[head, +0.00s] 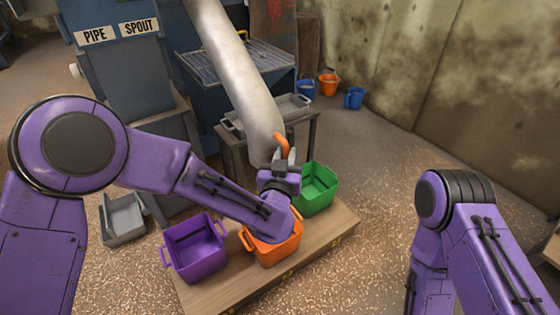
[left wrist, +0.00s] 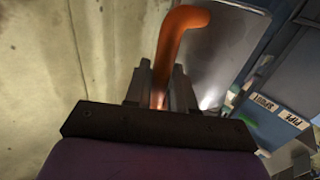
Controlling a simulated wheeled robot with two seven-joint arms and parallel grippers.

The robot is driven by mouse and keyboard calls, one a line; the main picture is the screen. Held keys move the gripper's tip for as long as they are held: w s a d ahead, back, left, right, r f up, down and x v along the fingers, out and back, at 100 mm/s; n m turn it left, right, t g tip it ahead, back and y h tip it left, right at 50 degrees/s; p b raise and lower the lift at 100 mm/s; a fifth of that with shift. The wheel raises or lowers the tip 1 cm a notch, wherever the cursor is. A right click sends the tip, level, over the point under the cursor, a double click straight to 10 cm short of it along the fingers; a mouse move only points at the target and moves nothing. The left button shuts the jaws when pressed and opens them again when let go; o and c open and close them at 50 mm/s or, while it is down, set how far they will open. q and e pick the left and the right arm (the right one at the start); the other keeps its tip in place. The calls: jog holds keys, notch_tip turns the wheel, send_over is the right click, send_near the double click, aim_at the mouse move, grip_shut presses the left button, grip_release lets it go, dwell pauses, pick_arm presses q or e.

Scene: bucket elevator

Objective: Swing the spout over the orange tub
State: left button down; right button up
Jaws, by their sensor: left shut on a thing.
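The grey pipe spout (head: 235,75) comes down from the top of the head view. Its lower end is above the far side of the orange tub, partly hidden by my left gripper. An orange handle (head: 281,143) sticks out at the spout's lower end; it also shows in the left wrist view (left wrist: 177,40). My left gripper (head: 284,161) is shut on this handle, with the fingers on both sides of it. The orange tub (head: 277,251) stands on a wooden bench, below my left wrist and partly covered by it. My right gripper is not in view.
A purple tub (head: 195,250) stands left of the orange tub and a green tub (head: 318,190) right of it, on the wooden bench (head: 225,295). A grey tray (head: 122,218) lies on the floor at left. Small buckets (head: 328,84) stand by the back wall.

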pick_arm(q)
jog(key=shift+w+d, duration=0.2)
jog(key=shift+w, duration=0.05)
jog(key=c, duration=1.1)
grip_release()
jog(key=shift+s, duration=0.15)
jog(key=s+a+p, duration=0.1)
jog(key=s, duration=0.9)
jog(key=shift+a, duration=0.4)
